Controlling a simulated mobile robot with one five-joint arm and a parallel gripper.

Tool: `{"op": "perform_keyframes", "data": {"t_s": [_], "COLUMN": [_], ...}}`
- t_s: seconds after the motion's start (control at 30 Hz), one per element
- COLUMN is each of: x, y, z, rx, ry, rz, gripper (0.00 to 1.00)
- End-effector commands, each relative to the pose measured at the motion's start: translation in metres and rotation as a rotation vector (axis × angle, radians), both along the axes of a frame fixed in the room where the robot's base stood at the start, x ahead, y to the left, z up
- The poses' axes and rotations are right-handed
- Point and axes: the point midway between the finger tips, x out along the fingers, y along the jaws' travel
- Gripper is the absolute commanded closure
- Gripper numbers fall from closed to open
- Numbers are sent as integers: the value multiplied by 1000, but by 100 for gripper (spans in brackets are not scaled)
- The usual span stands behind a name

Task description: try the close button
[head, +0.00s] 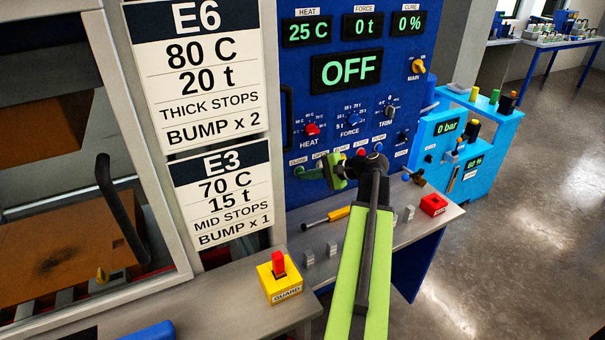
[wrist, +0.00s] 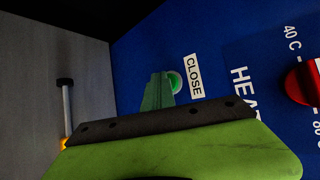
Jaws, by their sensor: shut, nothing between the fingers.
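The green close button (wrist: 175,82) sits on the blue control panel (head: 285,75) beside a white CLOSE label (wrist: 194,76). In the head view it is the leftmost button (head: 298,170) of the bottom row. My gripper (head: 312,174) is shut and empty, reaching left across the panel front toward this button. In the wrist view my fingertips (wrist: 157,90) overlap the button's edge; I cannot tell whether they touch it. The big display (head: 346,70) reads OFF. Smaller displays read 25 C, 0 t and 0 %.
The yellow main switch (head: 418,67) is at the panel's upper right. A yellow guard block (head: 279,278) with a red lever, a yellow-handled tool (head: 326,217) and a red block (head: 433,205) are on the grey bench. The caged press opening (head: 70,200) is at left.

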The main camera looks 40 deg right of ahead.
Motion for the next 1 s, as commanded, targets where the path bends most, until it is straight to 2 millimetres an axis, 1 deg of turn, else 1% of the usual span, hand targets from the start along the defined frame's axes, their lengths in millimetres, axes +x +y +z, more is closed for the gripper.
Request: {"op": "perform_keyframes", "data": {"t_s": [0.3, 0.67, 1.0], "x": [0, -17, -19], "y": [0, 6, 6], "z": [0, 0, 0], "rx": [0, 0, 0], "ry": [-1, -1, 0], "rz": [-1, -1, -1], "gripper": [100, 100, 100]}}
